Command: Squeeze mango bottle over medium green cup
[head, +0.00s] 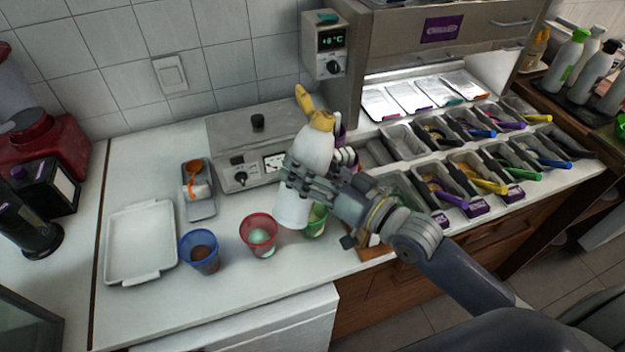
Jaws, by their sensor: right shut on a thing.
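My right gripper (305,183) is shut on a white bottle with a yellow nozzle cap (313,150), likely the mango bottle. The bottle is almost upright, leaning slightly, with its nozzle pointing up. A green cup (317,222) stands on the counter just behind and right of the bottle's lower end, mostly hidden by the bottle and my gripper. Whether the bottle's base touches the counter or the cup I cannot tell. A red cup (259,231) with pale green contents stands left of the bottle. A blue cup (200,251) with brown contents stands further left. My left gripper is not in view.
A white tray (113,273) lies on the left of the counter. A scoop holder with an orange-handled scoop (196,182) stands behind the blue cup. A grey control unit (233,179) is behind the bottle. Topping bins with coloured scoops fill the right. Several bottles (568,56) stand far right.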

